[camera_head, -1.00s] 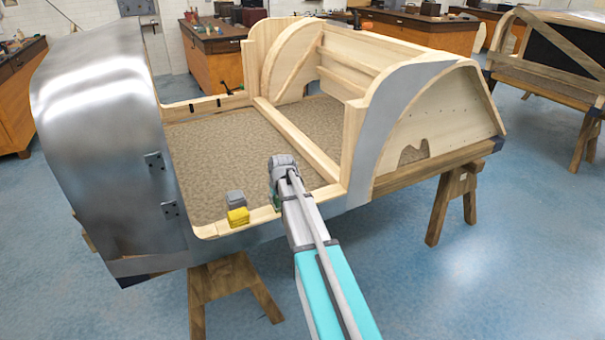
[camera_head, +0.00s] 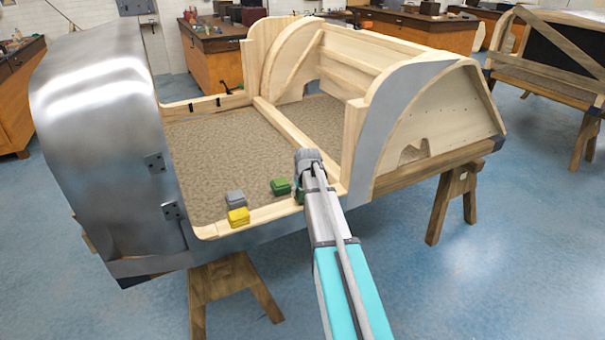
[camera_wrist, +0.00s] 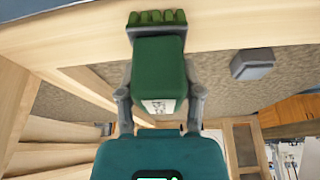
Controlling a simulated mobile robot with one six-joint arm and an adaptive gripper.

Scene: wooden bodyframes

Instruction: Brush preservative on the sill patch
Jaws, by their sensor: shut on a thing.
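My gripper (camera_head: 307,162) is at the near wooden sill, left of the right-hand upright. In the wrist view my gripper (camera_wrist: 160,103) is shut on a dark green, block-shaped brush (camera_wrist: 158,72) with a pale label. Its lighter green, ridged end (camera_wrist: 157,17) lies over the pale sill (camera_wrist: 225,30); I cannot tell whether it touches. In the head view the near sill (camera_head: 272,211) runs below the floor edge. My gripper mostly hides the held brush there. No distinct patch on the sill shows.
A green block (camera_head: 281,186) and a grey block (camera_head: 235,197) sit inside the frame along the sill. A yellow block (camera_head: 238,216) is at the sill. The curved metal panel (camera_head: 100,130) bounds the left, and a wooden arch (camera_head: 400,120) the right.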

